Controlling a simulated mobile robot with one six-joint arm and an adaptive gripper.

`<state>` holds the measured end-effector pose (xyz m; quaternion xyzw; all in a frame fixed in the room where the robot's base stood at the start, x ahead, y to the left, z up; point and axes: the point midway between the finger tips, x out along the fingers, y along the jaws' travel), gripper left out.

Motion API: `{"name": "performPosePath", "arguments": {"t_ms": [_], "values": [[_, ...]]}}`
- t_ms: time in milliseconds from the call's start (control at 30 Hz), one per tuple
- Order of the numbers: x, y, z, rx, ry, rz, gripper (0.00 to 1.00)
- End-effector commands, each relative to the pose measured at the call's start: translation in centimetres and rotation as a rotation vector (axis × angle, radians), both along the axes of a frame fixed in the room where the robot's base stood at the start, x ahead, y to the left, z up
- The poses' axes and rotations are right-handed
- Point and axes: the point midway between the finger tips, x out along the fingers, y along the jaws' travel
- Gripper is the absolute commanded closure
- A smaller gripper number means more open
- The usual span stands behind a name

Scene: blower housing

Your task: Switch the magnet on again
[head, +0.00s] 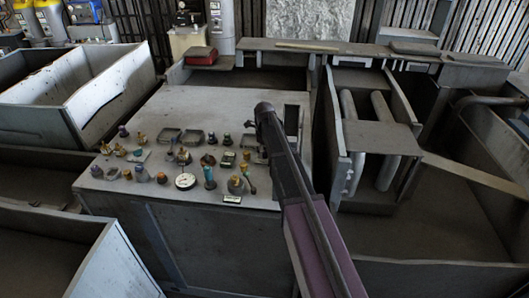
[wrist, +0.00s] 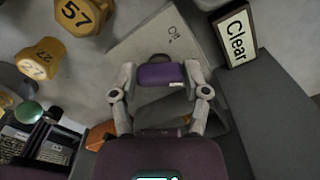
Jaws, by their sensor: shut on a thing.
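In the wrist view my gripper (wrist: 160,76) is shut on a small purple block (wrist: 161,74), one fingertip on each side of it. The block sits over the lower part of a grey plate (wrist: 155,38) marked "Off". Part of a dark ring shows just behind the block. I cannot tell whether the block is the magnet's switch handle, and no "On" mark shows. In the head view my arm reaches over the right side of a grey worktop (head: 215,108), and the fingers cannot be made out.
A "Clear" sign (wrist: 236,37) stands close to the right of the plate. Brass pieces numbered 57 (wrist: 82,14) and 27 (wrist: 38,60) are at the left, with a green ball (wrist: 28,112) below. Several small fittings and a round dial (head: 185,181) crowd the worktop's front.

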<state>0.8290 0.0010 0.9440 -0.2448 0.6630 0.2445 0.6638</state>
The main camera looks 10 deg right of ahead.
Motion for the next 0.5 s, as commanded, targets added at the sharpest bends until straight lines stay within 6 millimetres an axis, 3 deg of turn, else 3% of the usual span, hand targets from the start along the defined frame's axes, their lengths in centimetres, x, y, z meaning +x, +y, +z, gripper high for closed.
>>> {"name": "performPosePath", "arguments": {"t_ms": [500], "values": [[-0.26, -0.05, -0.05, 0.000, 0.005, -0.079, 0.88]]}}
